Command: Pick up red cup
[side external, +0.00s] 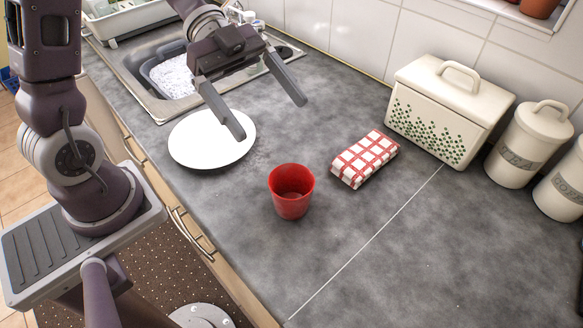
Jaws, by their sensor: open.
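The red cup (291,197) stands upright on the grey counter, near the middle of the side external view. Its open mouth faces up and it looks empty. My gripper (271,120) is in the air above the counter, up and to the left of the cup in the picture. Its two fingers are spread wide with nothing between them. The fingers are apart from the cup. One fingertip overlaps the white plate in the picture.
A white plate (200,142) lies left of the cup. A folded red-and-white checked cloth (364,160) lies to its right. A cream bread bin (432,125) and canisters (515,150) stand along the wall. The soapy sink (172,77) is at the back left. Counter (400,260) at front right is clear.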

